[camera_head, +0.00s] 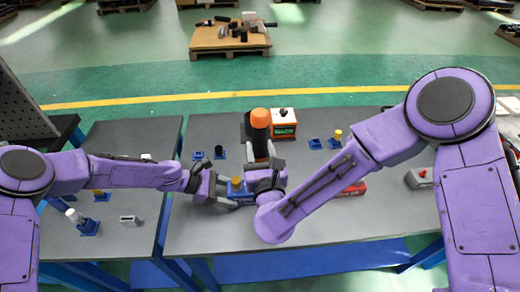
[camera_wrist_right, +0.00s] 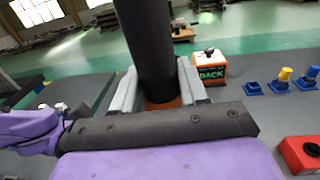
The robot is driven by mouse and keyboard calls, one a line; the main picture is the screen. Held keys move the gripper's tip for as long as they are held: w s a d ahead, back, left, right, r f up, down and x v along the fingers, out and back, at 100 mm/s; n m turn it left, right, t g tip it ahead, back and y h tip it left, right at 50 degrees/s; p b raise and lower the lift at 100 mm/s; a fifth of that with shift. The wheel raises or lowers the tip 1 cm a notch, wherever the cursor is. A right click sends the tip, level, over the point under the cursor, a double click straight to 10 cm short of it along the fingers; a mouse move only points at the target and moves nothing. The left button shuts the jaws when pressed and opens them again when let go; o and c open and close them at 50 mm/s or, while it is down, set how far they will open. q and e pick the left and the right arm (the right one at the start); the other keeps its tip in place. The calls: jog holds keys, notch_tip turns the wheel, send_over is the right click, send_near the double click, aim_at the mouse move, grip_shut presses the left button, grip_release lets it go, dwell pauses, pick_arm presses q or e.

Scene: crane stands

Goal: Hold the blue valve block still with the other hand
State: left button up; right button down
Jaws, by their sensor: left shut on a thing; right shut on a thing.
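The blue valve block (camera_head: 241,196) with a yellow cap stands on the grey table in the head view, partly covered by both grippers. My left gripper (camera_head: 222,188) comes in from the left, low over the table, and is shut on the block's side. My right gripper (camera_head: 262,168) is shut on an upright black and orange tool (camera_head: 260,124), just behind and right of the block. In the right wrist view the tool's black body (camera_wrist_right: 150,45) rises between the grey fingers, with orange at its lower part. The tool's lower end is hidden.
An orange and white box (camera_head: 284,123) stands behind the tool. Small blue holders (camera_head: 315,143) with black and yellow plugs stand nearby. A red box (camera_wrist_right: 303,154) lies to the right. A side table (camera_head: 112,228) at left carries more parts. The front middle of the main table is clear.

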aim_at(261, 146)
jog(key=shift+f, duration=0.85)
dwell(1.1)
pick_arm(q)
jog(key=shift+r, duration=0.1)
pick_arm(e)
jog(key=shift+f, duration=0.1)
dwell(1.5)
pick_arm(q)
jog(key=shift+d, duration=0.1)
pick_arm(e)
jog(key=shift+s, duration=0.1)
dwell(0.3)
jog(key=shift+r, duration=2.8)
pick_arm(q)
jog(key=o, duration=1.3)
jog(key=shift+o, duration=0.2)
jog(key=v, duration=1.2)
